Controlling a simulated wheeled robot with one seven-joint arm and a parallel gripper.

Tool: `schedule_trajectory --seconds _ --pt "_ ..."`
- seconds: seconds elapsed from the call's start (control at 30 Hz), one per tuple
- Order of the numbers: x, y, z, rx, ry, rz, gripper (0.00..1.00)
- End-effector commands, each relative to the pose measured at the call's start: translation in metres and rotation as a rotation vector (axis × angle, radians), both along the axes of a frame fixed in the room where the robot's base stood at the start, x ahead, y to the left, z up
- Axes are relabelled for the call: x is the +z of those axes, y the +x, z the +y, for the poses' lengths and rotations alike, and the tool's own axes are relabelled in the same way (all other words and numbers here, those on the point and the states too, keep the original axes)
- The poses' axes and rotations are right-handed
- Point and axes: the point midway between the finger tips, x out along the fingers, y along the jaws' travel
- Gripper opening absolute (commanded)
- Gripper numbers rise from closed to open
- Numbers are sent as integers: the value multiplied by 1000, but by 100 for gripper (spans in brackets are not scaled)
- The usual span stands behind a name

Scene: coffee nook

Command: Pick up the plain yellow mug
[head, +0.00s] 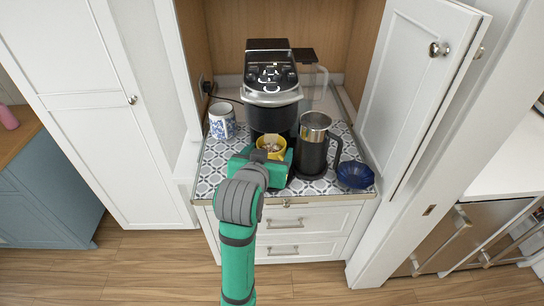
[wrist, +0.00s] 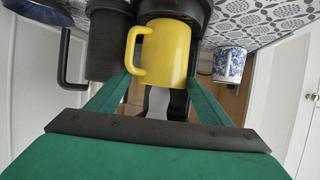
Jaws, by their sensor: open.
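The plain yellow mug (head: 271,146) stands at the front of the black coffee machine (head: 271,85) on the patterned counter, partly hidden by my gripper in the head view. In the wrist view the yellow mug (wrist: 163,52) appears between my gripper's two green fingers, with its handle toward the left. My gripper (wrist: 160,88) is open, one finger on each side of the mug. I cannot tell whether either finger touches it. My gripper (head: 265,160) covers the front of the mug in the head view.
A blue bowl (head: 355,175) sits at the front right. A blue-and-white patterned mug (head: 222,121) stands at the left. White cabinet doors (head: 420,85) flank the nook.

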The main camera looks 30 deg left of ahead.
Motion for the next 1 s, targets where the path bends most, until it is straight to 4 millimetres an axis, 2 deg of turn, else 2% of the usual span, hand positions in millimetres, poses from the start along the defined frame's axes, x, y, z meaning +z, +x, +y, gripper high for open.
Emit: schedule_trajectory --seconds 0.1,0.37,0.7,0.97,1.0 --pt "-7 15 5 0 0 1 73" --pt "-13 28 13 5 0 0 73" --pt "-28 65 26 5 0 0 73" --pt "-29 68 27 5 0 -1 73" --pt "-29 68 27 5 0 -1 70"
